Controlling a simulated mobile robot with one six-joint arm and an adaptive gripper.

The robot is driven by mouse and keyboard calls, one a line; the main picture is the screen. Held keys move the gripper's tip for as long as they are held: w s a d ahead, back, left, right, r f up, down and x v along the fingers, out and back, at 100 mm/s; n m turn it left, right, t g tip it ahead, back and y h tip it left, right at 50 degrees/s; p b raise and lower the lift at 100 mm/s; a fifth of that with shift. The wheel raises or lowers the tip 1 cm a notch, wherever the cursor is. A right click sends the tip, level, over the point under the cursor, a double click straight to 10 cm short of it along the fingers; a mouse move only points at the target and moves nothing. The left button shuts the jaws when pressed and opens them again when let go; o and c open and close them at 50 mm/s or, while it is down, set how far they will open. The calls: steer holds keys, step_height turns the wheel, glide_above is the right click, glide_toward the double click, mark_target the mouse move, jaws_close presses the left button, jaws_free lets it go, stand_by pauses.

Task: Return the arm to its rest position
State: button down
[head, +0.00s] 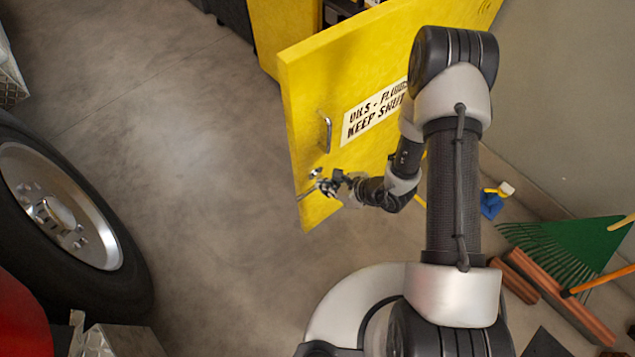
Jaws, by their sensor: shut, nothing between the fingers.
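My arm rises from the lower right of the head view and bends over toward a yellow cabinet door (375,85). My gripper (312,186) is at the lower left part of that door, below its metal handle (326,132). The gripper is small in the view and looks shut with nothing in it. I cannot tell whether it touches the door. The door stands open, and a white label (372,112) on it reads about oils and keeping it shut, partly hidden by my arm.
A car wheel (60,210) stands at the left, with a red body part (22,318) below it. A green rake (570,250), brick-coloured blocks (560,300) and a blue bottle (491,205) are at the right by the wall. The grey floor (190,130) between wheel and door is clear.

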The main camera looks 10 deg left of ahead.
steer(key=v, duration=0.2)
steer(key=p+v, duration=0.1)
steer(key=v, duration=0.2)
steer(key=shift+s+a+r, duration=0.1)
steer(key=shift+s+r, duration=0.2)
steer(key=shift+s, duration=0.25)
steer(key=s+a+r+n+g+y, duration=0.15)
steer(key=r+n, duration=0.45)
steer(key=r, duration=0.6)
steer(key=s+a+r+n+g+y, duration=0.1)
steer(key=a+r+n+g, duration=0.15)
steer(key=r+n, duration=0.7)
steer(key=s+d+r+n+t+h, duration=0.2)
steer(key=s+d+r+n+h, duration=0.2)
steer(key=d+r, duration=0.4)
steer(key=s+d+r+n+t+h, duration=0.2)
steer(key=s+d+r+h, duration=0.4)
steer(key=d+r, duration=0.3)
steer(key=shift+s+d+r+n+t, duration=0.3)
steer(key=shift+s+r+n+t, duration=0.15)
steer(key=shift+s+n, duration=0.3)
steer(key=shift+w+h, duration=0.15)
steer(key=shift+h, duration=0.1)
